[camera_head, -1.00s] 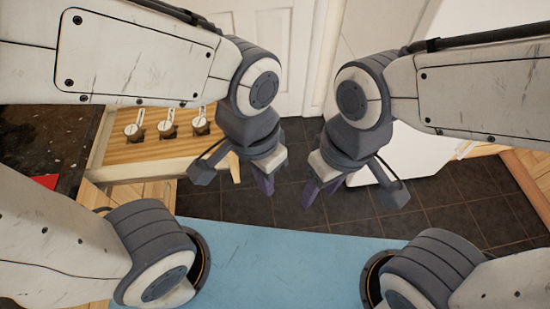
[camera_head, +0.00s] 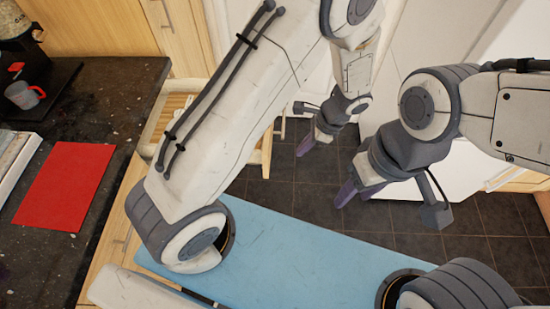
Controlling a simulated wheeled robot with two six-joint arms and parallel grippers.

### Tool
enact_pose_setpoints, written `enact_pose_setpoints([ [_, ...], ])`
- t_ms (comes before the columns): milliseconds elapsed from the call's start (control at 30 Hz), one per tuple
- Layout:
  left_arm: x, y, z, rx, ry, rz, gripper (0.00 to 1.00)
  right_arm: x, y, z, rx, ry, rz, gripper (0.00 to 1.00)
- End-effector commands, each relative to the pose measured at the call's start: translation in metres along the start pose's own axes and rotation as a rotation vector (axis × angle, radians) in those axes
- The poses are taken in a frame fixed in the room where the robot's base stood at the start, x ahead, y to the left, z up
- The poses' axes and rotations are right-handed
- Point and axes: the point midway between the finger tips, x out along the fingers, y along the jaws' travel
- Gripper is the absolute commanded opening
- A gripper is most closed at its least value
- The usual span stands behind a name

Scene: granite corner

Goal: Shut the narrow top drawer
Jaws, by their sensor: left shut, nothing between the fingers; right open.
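A pale wooden drawer (camera_head: 172,106) stands pulled out from the counter at the left, in the head view. My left arm crosses in front of it and hides most of it, including its contents. A small part of it shows to the right of that arm. My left gripper (camera_head: 312,143) is shut and empty, over the dark floor to the right of the drawer and apart from it in the picture. My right gripper (camera_head: 356,194) is open and empty, further right and nearer to me, also over the floor.
The dark speckled counter (camera_head: 97,115) at the left holds a red sheet (camera_head: 67,186), a mug (camera_head: 24,95) and a white-edged book or box (camera_head: 14,158). My blue base top lies below. Dark tiled floor (camera_head: 300,190) is clear. A white panel stands behind my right arm.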

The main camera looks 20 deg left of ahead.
Motion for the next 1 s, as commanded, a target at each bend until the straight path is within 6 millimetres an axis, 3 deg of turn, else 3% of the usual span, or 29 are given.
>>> enact_pose_setpoints([
  [433, 0.091, 0.003, 0.001, -0.001, -0.002, 0.006, 0.00, -0.007, -0.001, 0.000, 0.000, 0.000, 0.000, 0.50],
  [700, 0.102, 0.002, 0.032, -0.002, 0.000, 0.003, 0.00, -0.014, -0.001, -0.001, 0.000, 0.000, 0.000, 0.50],
  [1000, 0.104, 0.002, 0.037, -0.002, 0.002, 0.002, 0.00, -0.015, -0.001, -0.001, 0.000, 0.000, 0.000, 0.50],
])
